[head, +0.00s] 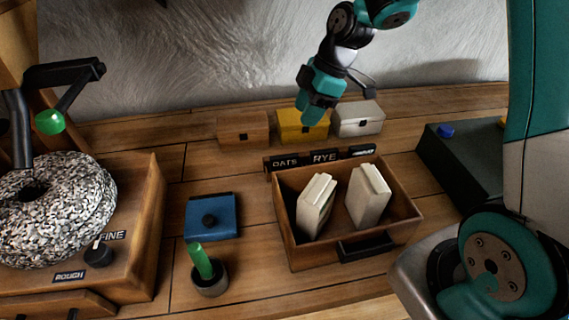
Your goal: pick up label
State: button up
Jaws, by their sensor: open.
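A dark label rail (320,158) lies along the back edge of the open wooden box. It carries black labels with white lettering: an OATS label (285,162) at the left, a RYE label (325,157) in the middle, and a third label (361,151) at the right, too small to read. My gripper (312,115) is open and points down, above and behind the rail, in front of the yellow box in the picture. Nothing shows between its fingers. Its fingertips are small, and their exact height is hard to tell.
The wooden box (287,235) holds two pale upright packets (316,205). Brown (242,128), yellow (290,123) and white (358,119) boxes stand behind. A blue pad (200,228), a cup (210,284) with a green stick, and a speckled millstone (70,205) are left. A dark case (455,165) is right.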

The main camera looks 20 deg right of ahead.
send_over(285, 156)
jog(key=d, duration=0.2)
notch_tip(285, 156, down, 6)
jog(key=shift+d+f+p, duration=0.1)
jog(key=shift+f+p, duration=0.15)
jog(key=shift+p, duration=0.2)
jog(key=shift+p+x, duration=0.8)
jog(key=shift+x, duration=1.9)
jog(key=shift+s+d, duration=0.1)
jog(key=shift+s, duration=0.1)
grip_shut()
